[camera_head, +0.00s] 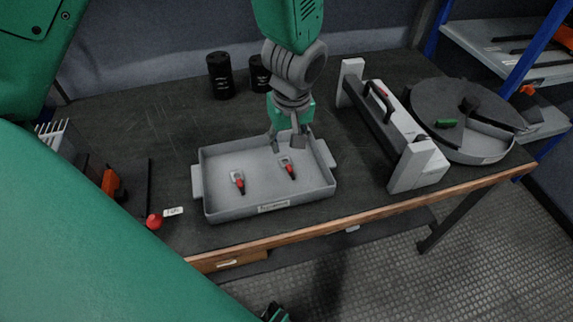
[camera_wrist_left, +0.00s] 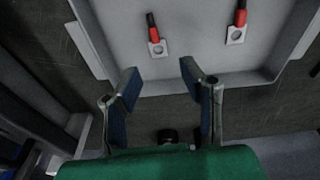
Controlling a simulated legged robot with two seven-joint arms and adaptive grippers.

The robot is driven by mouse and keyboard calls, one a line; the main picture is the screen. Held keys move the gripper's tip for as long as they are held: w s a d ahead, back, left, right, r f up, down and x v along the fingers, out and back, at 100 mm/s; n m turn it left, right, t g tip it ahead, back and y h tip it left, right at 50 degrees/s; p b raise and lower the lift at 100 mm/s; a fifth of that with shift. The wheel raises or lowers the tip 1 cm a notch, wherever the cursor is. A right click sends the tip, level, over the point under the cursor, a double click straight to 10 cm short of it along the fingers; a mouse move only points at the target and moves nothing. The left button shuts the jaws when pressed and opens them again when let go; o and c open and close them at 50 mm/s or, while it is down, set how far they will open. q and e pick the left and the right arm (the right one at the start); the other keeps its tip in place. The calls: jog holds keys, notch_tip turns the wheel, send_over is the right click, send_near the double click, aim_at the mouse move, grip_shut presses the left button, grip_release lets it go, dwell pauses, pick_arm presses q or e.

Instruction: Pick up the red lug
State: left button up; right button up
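Two red lugs lie apart in a shallow grey tray (camera_head: 225,208): one on the left (camera_head: 238,182) and one on the right (camera_head: 288,168). Each has a pale flat plate with a hole, a red sleeve and a dark end. In the left wrist view, one red lug (camera_wrist_left: 155,36) lies just beyond the fingers and the other red lug (camera_wrist_left: 238,24) lies farther right. My left gripper (camera_head: 288,142) is open and empty above the tray's back edge, close behind the right lug. Its spread fingers (camera_wrist_left: 160,80) show in the wrist view. My right gripper is not in view.
Two black cylinders (camera_head: 220,76) stand behind the tray. A white-and-grey device with a handle (camera_head: 405,125) and a round grey container (camera_head: 465,140) stand to the right. A red knob (camera_head: 154,221) and a label (camera_head: 173,211) are left of the tray.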

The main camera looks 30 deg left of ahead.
aim_at(288, 166)
pick_arm(q)
jog(key=f, duration=0.3)
jog(key=shift+w+a+f, duration=0.1)
jog(key=shift+w+a, duration=0.05)
jog(key=shift+w, duration=0.05)
jog(key=shift+w+d+f+b, duration=0.1)
jog(key=shift+d+f+b, duration=0.2)
jog(key=shift+d, duration=0.3)
jog(key=shift+d+f+b, duration=0.25)
jog(key=shift+f+b, duration=0.15)
jog(key=shift+f, duration=0.7)
jog(key=a+f, duration=0.1)
jog(key=f, duration=0.1)
jog(key=shift+w+a+f, duration=0.1)
jog(key=shift+a+f, duration=0.25)
jog(key=shift+f, duration=0.05)
jog(key=shift+a, duration=0.2)
jog(key=shift+d, duration=0.3)
jog(key=c, duration=0.8)
jog(key=shift+d+r, duration=0.2)
jog(key=shift+d, duration=0.05)
grip_shut()
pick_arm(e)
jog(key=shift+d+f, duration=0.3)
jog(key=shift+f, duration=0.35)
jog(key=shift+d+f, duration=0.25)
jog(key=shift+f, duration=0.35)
